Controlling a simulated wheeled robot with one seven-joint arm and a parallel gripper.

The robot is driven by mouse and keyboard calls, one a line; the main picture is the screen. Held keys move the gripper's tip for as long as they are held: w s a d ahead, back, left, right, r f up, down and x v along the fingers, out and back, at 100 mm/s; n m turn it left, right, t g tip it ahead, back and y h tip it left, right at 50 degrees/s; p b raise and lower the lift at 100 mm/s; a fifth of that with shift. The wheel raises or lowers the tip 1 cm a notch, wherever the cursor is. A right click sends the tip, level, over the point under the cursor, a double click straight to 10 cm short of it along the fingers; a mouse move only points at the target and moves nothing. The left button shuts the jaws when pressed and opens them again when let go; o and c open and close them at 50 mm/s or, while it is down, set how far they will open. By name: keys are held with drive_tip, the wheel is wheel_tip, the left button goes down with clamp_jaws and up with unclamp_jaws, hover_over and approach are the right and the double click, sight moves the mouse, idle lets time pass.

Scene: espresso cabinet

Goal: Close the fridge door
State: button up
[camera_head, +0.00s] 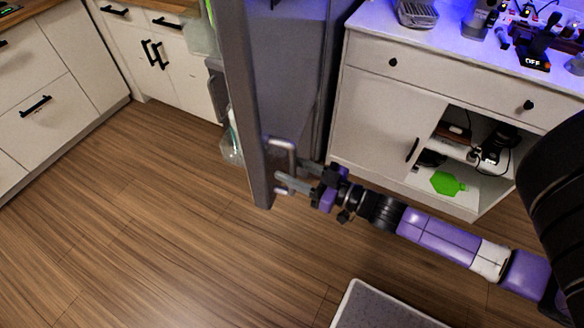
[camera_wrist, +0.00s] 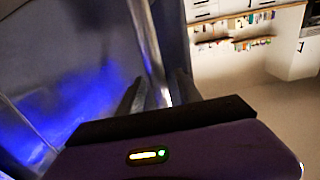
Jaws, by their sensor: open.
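The grey fridge door (camera_head: 246,110) stands open in the head view, with its edge towards me and bin shelves on its left side. A pale metal handle (camera_head: 290,146) sticks out on its right face, near the bottom. My gripper (camera_head: 291,181) is open at the lower end of this handle. In the wrist view, the two dark fingers of my gripper (camera_wrist: 157,94) are apart, and a pale bar, seemingly the handle (camera_wrist: 150,45), runs down between them. I cannot tell whether the fingers touch it.
A white cabinet (camera_head: 375,115) with an espresso machine and tools on top stands to the right. Its right compartment is open and holds a green item (camera_head: 447,183). White drawers (camera_head: 45,100) line the left. A grey-topped object (camera_head: 380,308) is at bottom centre. The wooden floor at left is clear.

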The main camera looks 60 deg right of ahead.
clamp_jaws()
idle(1.4)
